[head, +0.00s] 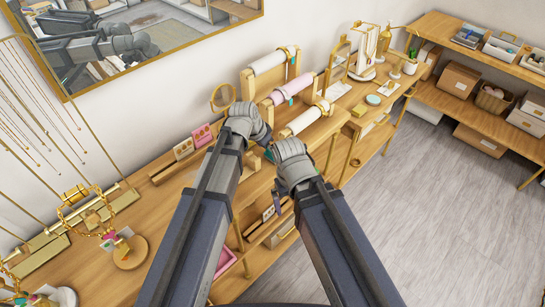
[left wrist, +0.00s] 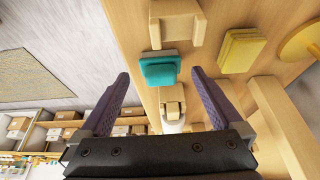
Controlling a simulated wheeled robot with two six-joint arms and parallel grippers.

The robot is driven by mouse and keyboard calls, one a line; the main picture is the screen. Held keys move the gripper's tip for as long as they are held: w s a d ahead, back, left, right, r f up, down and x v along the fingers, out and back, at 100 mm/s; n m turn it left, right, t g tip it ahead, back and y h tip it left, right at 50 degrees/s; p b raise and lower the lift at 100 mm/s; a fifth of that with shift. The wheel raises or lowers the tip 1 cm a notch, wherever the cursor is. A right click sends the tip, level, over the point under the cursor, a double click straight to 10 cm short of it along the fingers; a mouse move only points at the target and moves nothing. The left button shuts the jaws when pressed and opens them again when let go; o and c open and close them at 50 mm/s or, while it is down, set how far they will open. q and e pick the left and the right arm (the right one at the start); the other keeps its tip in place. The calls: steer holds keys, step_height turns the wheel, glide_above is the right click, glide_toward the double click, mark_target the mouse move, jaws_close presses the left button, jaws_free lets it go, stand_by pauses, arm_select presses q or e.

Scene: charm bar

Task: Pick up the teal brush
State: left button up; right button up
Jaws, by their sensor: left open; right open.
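The teal brush (left wrist: 160,72), a small teal block with a grey layer along one edge, lies on the wooden counter in the left wrist view. A bit of teal (head: 268,155) shows between my grippers in the head view, mostly hidden. My left gripper (left wrist: 160,80) is open, its purple fingers on either side of the brush in the picture; I see no contact. In the head view my left gripper (head: 246,122) is over the counter by the bracelet rolls. My right gripper (head: 290,163) is open and lower, by the counter's front edge; its fingertips are hard to see.
Yellow pads (left wrist: 242,50), a wooden stand (left wrist: 176,22) and a pale roll on a wooden support (left wrist: 172,106) surround the brush. Bracelet rolls (head: 305,120) stand right of my left gripper. Earring cards (head: 192,143) stand left. The grey floor (head: 430,220) is clear at right.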

mark_target(271, 153)
arm_select(q)
steer(key=b+x, duration=0.2)
steer(key=x, duration=0.2)
steer(key=shift+b, duration=0.35)
steer(key=shift+r, duration=0.1)
steer(key=shift+c, duration=0.4)
steer(key=c, duration=1.2)
steer(key=shift+r, duration=0.15)
steer(key=shift+c, duration=0.2)
step_height(271, 153, up, 10)
steer(key=p, duration=1)
